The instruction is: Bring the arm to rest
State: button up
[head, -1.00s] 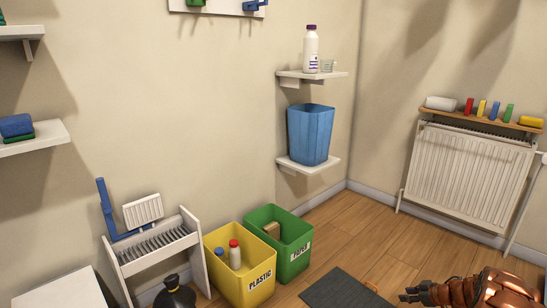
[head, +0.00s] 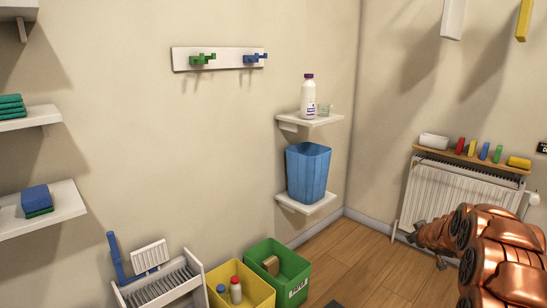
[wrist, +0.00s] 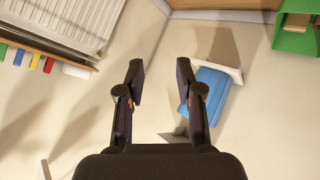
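My copper-coloured arm (head: 500,250) is at the lower right of the head view, in front of the radiator. My gripper (wrist: 160,68) shows in the wrist view with its two dark fingers apart and only background between them. In the head view the gripper is small and partly hidden by the arm. It touches nothing that I can see. In the wrist view the blue bin (wrist: 208,90) appears beyond the right finger.
The radiator (head: 440,195) and a shelf (head: 470,158) with several coloured items are behind my arm. The blue bin stands on a wall shelf (head: 308,203). Yellow (head: 257,292) and green (head: 292,285) crates stand on the floor, with bare floor (head: 365,260) to their right.

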jog(key=s+a+r+m+g+h+p, duration=0.15)
jog(key=s+a+r+p, duration=0.25)
jog(key=s+r+p, duration=0.5)
jog(key=s+a+r+m+g+h+p, duration=0.1)
jog(key=s+a+r+m+g+p, duration=0.3)
jog(key=s+r, duration=0.85)
jog(key=s+a+r+g+y+p, duration=0.1)
jog(key=s+a+r+p, duration=0.4)
jog(key=s, duration=0.7)
jog(key=s+a+r+n+g+y+p, duration=0.1)
jog(key=s+a+r+g+y+p, duration=0.1)
jog(key=s+a+r+p, duration=0.3)
jog(key=s+a+r+n+g+y+p, duration=0.1)
jog(key=s+a+r+g+p, duration=0.3)
jog(key=s+a, duration=0.8)
jog(key=s+r+y+p, duration=0.1)
jog(key=s+r+p, duration=0.1)
jog(key=s, duration=0.5)
jog(key=shift+p, duration=0.75)
jog(key=shift+a+r, duration=0.1)
